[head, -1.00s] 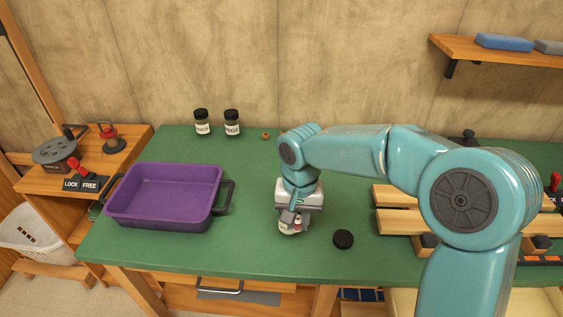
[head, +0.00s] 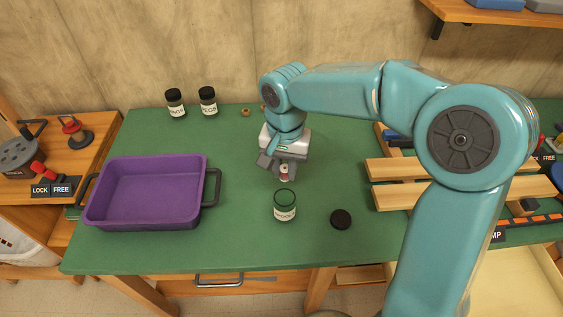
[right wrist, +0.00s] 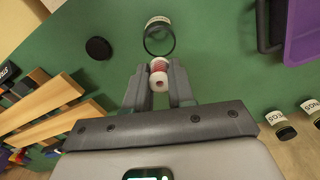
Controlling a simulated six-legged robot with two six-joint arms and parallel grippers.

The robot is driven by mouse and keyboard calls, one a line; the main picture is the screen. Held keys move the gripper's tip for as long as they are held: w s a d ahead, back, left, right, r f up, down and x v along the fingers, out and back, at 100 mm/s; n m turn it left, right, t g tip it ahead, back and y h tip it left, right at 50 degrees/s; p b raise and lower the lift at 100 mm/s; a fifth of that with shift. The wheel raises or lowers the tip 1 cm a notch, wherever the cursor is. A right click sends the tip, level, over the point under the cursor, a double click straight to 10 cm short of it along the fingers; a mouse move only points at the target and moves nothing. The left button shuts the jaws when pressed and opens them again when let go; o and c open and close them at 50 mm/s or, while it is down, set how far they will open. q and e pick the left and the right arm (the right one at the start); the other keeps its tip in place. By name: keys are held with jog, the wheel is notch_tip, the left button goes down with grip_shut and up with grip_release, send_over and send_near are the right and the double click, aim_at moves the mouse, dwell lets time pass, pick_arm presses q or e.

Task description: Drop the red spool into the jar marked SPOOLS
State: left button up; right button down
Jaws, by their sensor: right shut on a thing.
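My right gripper (head: 283,174) is shut on the red spool (head: 284,171), which has pale ends. In the right wrist view the spool (right wrist: 158,76) sits between the two dark fingertips. An open glass jar (head: 285,206) with a white label stands upright on the green bench, nearer the front edge than the gripper; its lettering is too small to read surely. In the right wrist view the jar (right wrist: 158,36) is just beyond the fingertips, apart from the spool. My left gripper is in neither view.
A black lid (head: 341,219) lies right of the open jar. A purple tray (head: 150,192) is on the left. Two lidded jars, marked like RINGS (head: 176,103) and PEGS (head: 208,101), stand at the back beside a small brown ring (head: 246,112). Wooden slats (head: 405,170) are at right.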

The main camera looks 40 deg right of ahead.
aim_at(285, 179)
jog(key=shift+d+f+b, duration=0.1)
jog(key=shift+f+b, duration=0.45)
jog(key=shift+f, duration=0.3)
notch_tip(285, 179, down, 2)
jog(key=shift+s+f+b, duration=0.1)
jog(key=shift+b, duration=0.8)
jog(key=shift+f+b, duration=0.6)
jog(key=shift+f, duration=0.2)
jog(key=c, duration=0.9)
grip_release()
notch_tip(285, 179, up, 7)
jog(key=p, duration=0.6)
